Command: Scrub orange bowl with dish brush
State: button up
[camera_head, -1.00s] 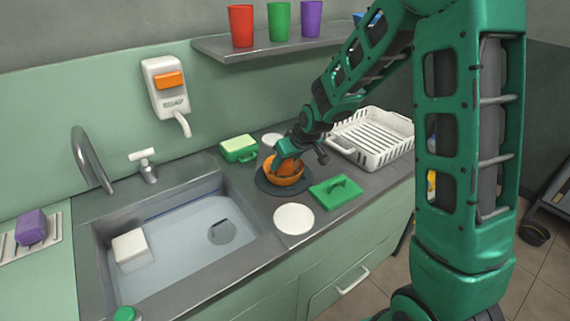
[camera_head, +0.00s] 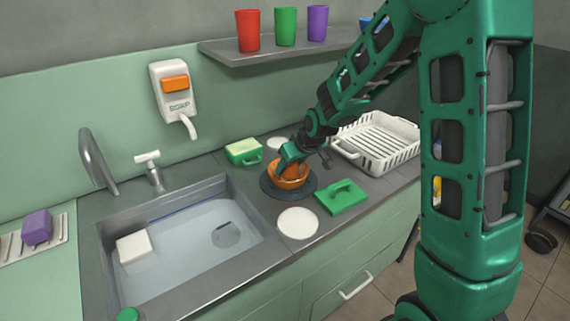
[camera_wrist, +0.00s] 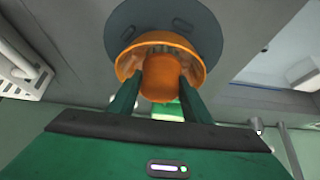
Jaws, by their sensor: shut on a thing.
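The orange bowl (camera_head: 292,183) sits upright on a dark round mat (camera_head: 268,187) on the counter right of the sink. In the wrist view the bowl (camera_wrist: 198,72) is just ahead of my fingers, with its inside partly hidden. My gripper (camera_head: 288,162) is over the bowl. In the wrist view my gripper (camera_wrist: 160,88) is shut on an orange rounded piece (camera_wrist: 160,78), which looks like the dish brush. It reaches into the bowl's opening; its bristles and any contact with the bowl are hard to make out.
A white dish rack (camera_head: 375,140) stands behind to the right. A green scrubber (camera_head: 341,196), a white disc (camera_head: 297,223) and a green-and-cream sponge (camera_head: 243,151) lie close around the mat. The water-filled sink (camera_head: 190,240) is left; a cup shelf (camera_head: 270,51) hangs above.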

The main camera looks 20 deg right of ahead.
jog(key=shift+s+d, duration=0.2)
jog(key=shift+s, duration=0.25)
jog(key=shift+r, duration=3.1)
jog(key=shift+r, duration=0.1)
jog(key=shift+r, duration=1.35)
